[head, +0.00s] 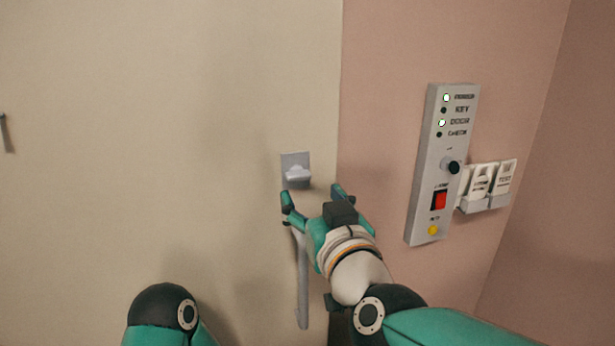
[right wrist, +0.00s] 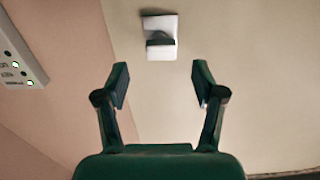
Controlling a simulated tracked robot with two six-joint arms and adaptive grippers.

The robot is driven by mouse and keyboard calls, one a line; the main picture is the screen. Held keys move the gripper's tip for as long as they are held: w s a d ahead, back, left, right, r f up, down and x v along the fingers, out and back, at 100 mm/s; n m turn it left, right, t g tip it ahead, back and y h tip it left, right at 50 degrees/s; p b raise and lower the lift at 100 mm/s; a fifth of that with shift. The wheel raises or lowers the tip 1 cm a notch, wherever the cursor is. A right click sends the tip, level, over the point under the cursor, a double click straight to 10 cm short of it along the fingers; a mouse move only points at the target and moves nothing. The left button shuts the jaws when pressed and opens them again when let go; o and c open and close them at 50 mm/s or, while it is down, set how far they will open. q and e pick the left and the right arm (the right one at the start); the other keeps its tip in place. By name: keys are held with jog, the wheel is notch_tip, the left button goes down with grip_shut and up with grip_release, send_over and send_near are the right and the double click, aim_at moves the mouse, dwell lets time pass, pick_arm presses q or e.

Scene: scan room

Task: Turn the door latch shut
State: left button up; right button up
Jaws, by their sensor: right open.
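The door latch (head: 298,173) is a small light-grey thumb-turn on a square grey plate near the right edge of the beige door (head: 170,120). In the right wrist view the latch (right wrist: 160,40) sits at top centre, its knob appearing to lie crosswise. My right gripper (head: 312,192) is open and empty, just below and right of the latch in the head view. In the right wrist view the gripper (right wrist: 161,72) has its fingers spread, with the latch ahead between their lines and apart from them. My left gripper is out of view; only part of that arm shows.
A grey bar handle (head: 302,285) hangs below the latch, partly behind my right gripper. Right on the pink wall is a control panel (head: 440,165) with lit lamps and a red switch. White tags (head: 487,183) hang beside it. The door left of the latch is clear.

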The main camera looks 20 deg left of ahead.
aim_at(301, 179)
jog(key=p+x, duration=0.1)
jog(key=x, duration=0.6)
jog(key=shift+w+a, duration=0.15)
jog(key=shift+w, duration=0.05)
jog(key=shift+c, duration=0.4)
